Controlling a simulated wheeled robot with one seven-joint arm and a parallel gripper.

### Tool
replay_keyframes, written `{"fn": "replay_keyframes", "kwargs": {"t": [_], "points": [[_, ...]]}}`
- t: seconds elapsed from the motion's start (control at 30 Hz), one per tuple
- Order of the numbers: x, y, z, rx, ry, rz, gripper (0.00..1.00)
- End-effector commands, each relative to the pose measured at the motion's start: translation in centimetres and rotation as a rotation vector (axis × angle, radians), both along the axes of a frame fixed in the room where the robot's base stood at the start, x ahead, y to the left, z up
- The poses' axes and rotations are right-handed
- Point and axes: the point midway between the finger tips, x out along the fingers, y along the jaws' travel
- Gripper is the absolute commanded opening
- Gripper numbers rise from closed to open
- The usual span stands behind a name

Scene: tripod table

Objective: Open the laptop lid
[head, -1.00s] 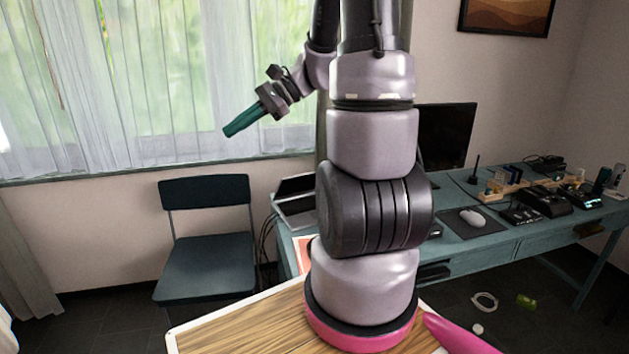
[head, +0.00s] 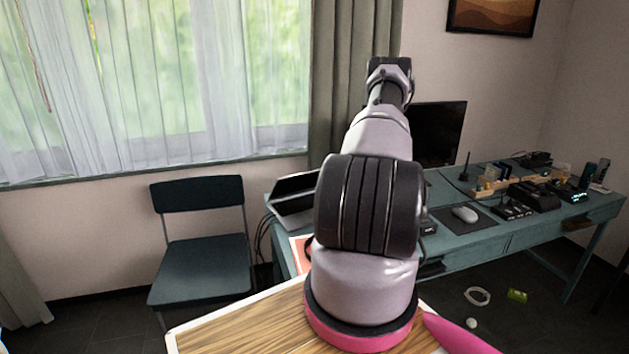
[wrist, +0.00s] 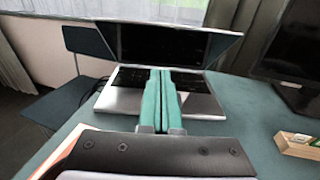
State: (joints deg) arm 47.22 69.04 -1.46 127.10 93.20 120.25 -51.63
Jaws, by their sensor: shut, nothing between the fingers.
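The laptop stands on the teal desk with its lid partly raised. In the wrist view its dark screen (wrist: 165,44) faces my camera, and its silver base with a black keyboard (wrist: 120,101) lies below. In the head view the laptop (head: 290,212) is at the desk's left end, partly hidden by my arm. My gripper (wrist: 161,72) has green fingers and is shut and empty. In the wrist view its fingers overlap the middle of the laptop base, with the tips just below the lid's lower part. I cannot tell whether they touch it. In the head view my arm hides the gripper.
A dark monitor (head: 438,132) stands on the desk (head: 483,240) to the right of the laptop. A mouse (head: 465,214) and several small devices are further right. A chair (head: 200,270) stands left of the desk. Wooden blocks (wrist: 297,145) lie near the right edge of the wrist view.

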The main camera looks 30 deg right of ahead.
Motion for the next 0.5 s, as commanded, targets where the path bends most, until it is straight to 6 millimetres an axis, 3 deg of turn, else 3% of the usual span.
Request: {"fn": "replay_keyframes", "kwargs": {"t": [0.17,0.5], "points": [[1.9,-0.1,-0.3,-0.002,-0.001,-0.003,0.0],[9.1,-0.4,-0.8,-0.002,-0.003,-0.001,0.0]]}}
